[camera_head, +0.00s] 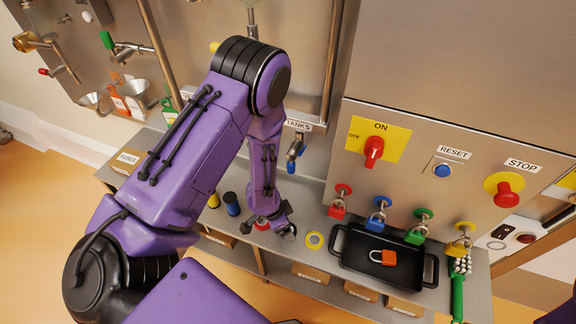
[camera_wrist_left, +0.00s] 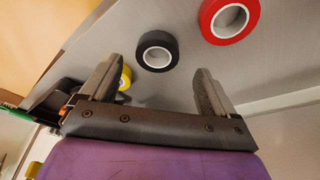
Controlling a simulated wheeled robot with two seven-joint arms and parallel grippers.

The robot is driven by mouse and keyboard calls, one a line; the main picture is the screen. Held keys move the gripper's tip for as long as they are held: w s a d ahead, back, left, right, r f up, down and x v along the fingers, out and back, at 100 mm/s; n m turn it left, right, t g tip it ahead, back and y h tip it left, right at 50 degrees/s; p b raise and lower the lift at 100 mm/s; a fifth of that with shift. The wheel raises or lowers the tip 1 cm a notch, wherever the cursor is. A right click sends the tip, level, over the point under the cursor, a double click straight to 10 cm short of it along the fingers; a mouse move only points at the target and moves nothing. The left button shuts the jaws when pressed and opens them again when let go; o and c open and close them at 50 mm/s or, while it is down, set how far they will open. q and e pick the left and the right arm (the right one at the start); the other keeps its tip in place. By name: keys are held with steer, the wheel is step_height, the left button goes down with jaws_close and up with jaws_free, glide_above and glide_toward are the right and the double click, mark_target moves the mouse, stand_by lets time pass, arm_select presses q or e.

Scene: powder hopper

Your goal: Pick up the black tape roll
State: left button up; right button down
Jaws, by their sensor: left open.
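The black tape roll (camera_wrist_left: 158,37) lies flat on the grey shelf, seen in the left wrist view just beyond and between my left fingertips. It has a white core. My left gripper (camera_wrist_left: 157,82) is open and empty, its two fingers apart and pointing toward the roll. My right gripper is not in view.
A red tape roll (camera_wrist_left: 207,20) lies close to the black one, and a yellow tape roll (camera_head: 314,240) lies on the shelf to its right. A black tray (camera_head: 345,252) holds an orange padlock (camera_head: 384,257). Yellow and blue spools (camera_head: 231,204) stand left of the gripper. The panel wall rises behind.

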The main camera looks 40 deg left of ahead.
arm_select(q)
steer(key=x, duration=0.4)
steer(key=shift+s+d, duration=0.1)
steer(key=shift+s, duration=0.05)
steer(key=c, duration=1.1)
steer(key=shift+r, duration=0.1)
steer(key=shift+c, duration=0.2)
